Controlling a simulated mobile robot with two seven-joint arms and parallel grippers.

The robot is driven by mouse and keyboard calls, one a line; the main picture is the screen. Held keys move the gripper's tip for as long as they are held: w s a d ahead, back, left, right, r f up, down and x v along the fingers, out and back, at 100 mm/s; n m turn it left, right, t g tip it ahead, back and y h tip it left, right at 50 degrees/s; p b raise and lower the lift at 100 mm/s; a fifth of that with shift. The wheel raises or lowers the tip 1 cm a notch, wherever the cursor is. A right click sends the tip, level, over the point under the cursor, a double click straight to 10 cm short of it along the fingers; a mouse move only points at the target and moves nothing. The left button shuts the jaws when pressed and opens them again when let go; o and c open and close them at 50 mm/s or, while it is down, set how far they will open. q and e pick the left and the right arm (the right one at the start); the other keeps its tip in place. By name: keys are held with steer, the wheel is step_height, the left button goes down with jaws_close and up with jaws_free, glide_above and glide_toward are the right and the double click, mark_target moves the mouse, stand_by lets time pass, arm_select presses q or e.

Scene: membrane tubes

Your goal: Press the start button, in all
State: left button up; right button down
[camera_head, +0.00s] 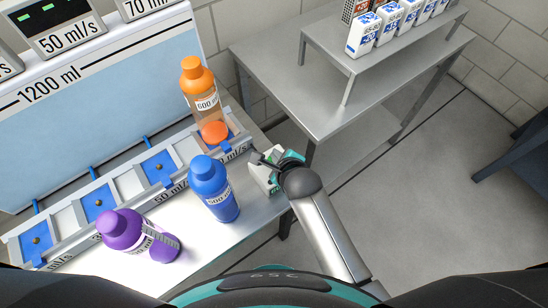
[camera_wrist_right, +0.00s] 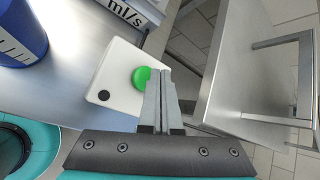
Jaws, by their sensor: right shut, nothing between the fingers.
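The round green button (camera_wrist_right: 141,77) sits on a white box (camera_wrist_right: 116,85) that also carries a small black button (camera_wrist_right: 103,95). The white box shows partly behind my right gripper in the head view (camera_head: 262,180), at the bench's right end. My right gripper (camera_head: 259,158) is shut and empty over the box. In the right wrist view, its closed fingertips (camera_wrist_right: 160,73) overlap the right edge of the green button. I cannot tell whether they touch it. My left gripper is not in view.
A blue bottle (camera_head: 213,189), a purple bottle (camera_head: 128,231) and an orange bottle (camera_head: 200,90) stand left of the box. A metal table (camera_head: 285,75) with a raised shelf holding small white cartons is at the right. Floor between is clear.

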steer(key=shift+f, duration=0.15)
stand_by(0.6)
steer(key=shift+f, duration=0.3)
steer(key=shift+f+b, duration=0.45)
steer(key=shift+f, duration=0.1)
stand_by(0.8)
steer(key=shift+r, duration=0.1)
steer(key=shift+r+p, duration=0.85)
steer(key=shift+p, duration=0.3)
